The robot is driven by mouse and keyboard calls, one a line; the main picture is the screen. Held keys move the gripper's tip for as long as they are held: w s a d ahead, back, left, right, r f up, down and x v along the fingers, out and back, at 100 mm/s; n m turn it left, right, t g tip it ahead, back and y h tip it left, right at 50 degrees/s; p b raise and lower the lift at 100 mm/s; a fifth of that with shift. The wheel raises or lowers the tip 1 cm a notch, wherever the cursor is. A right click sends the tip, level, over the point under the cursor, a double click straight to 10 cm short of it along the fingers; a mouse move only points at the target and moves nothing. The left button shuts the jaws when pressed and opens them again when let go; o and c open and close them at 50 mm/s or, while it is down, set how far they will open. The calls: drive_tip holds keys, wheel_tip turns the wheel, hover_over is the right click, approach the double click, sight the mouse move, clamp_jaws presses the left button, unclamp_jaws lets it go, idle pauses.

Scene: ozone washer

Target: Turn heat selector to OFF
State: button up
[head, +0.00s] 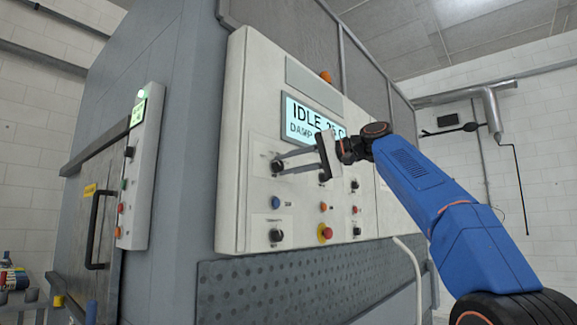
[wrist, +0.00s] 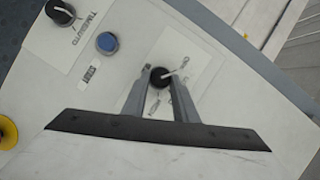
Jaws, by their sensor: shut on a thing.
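A black rotary knob with a light pointer line (wrist: 160,77) sits on a pale label plate on the white control panel (head: 255,100). In the wrist view my gripper (wrist: 158,72) has one grey finger on each side of this knob and is shut on it. In the head view my gripper (head: 278,163) reaches the same knob (head: 277,167) at the upper left of the panel's controls, below the display. The label's words around the knob are too blurred to read, so I cannot tell its setting or confirm that it is the heat selector.
A lit display (head: 300,120) reads IDLE, partly covered by my arm. A blue button (wrist: 107,42) and another black knob (wrist: 61,11) are near the held knob. A red mushroom button (head: 325,233) sits lower on the panel. A door with a black handle (head: 95,228) is left.

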drive_tip(key=shift+n, duration=0.5)
drive_tip(key=shift+h, duration=0.3)
drive_tip(key=o, duration=1.1)
drive_tip(key=shift+a, duration=0.1)
drive_tip(key=shift+c, duration=0.2)
drive_tip(key=v, duration=1.7)
drive_tip(key=shift+d, duration=0.25)
drive_tip(key=shift+s, duration=0.15)
drive_tip(key=shift+f, duration=0.1)
